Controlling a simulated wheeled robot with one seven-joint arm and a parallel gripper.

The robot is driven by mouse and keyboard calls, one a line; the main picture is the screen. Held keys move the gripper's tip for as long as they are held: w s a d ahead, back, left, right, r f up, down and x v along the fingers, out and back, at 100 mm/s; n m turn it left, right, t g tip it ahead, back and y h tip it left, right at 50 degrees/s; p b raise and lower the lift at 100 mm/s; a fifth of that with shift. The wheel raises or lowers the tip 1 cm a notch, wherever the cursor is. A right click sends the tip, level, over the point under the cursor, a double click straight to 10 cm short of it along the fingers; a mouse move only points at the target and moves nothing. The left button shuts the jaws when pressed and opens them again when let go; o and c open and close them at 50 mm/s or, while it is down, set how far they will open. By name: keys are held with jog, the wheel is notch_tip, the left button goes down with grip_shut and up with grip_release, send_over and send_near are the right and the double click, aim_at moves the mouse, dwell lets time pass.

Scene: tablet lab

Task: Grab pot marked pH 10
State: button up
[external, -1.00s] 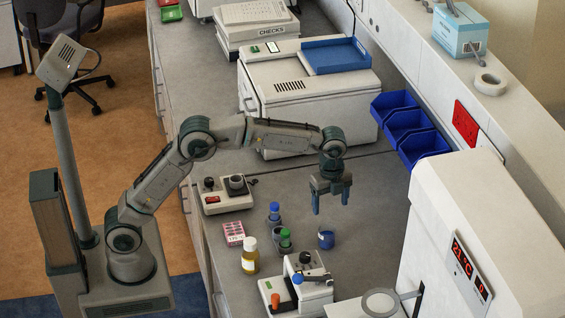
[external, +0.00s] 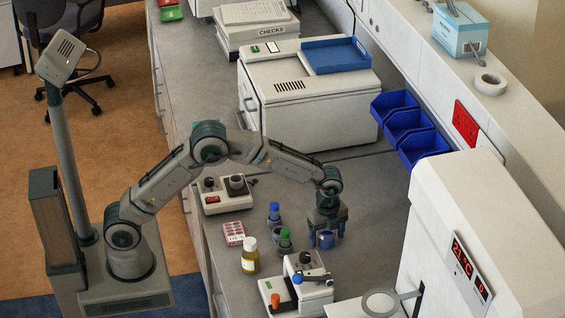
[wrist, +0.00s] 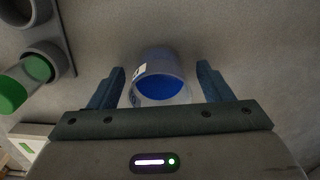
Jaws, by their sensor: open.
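A small pot with blue contents (wrist: 160,82) stands on the grey bench, with a small white label on its side. I cannot read the label. In the external view the pot (external: 326,240) is partly hidden by my gripper (external: 327,238). In the wrist view my gripper (wrist: 162,88) is open, with one finger on each side of the pot. A gap shows between each finger and the pot.
A rack with a green-capped tube (external: 285,237) and a blue-capped tube (external: 274,210) stands just left of the pot. A yellow bottle (external: 250,257), a pink box (external: 234,234) and a white instrument (external: 297,290) are close by. Blue bins (external: 408,130) line the wall.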

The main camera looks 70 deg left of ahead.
jog(key=shift+f, duration=0.25)
jog(key=c, duration=1.1)
jog(key=shift+o, duration=0.2)
jog(key=shift+r, duration=0.1)
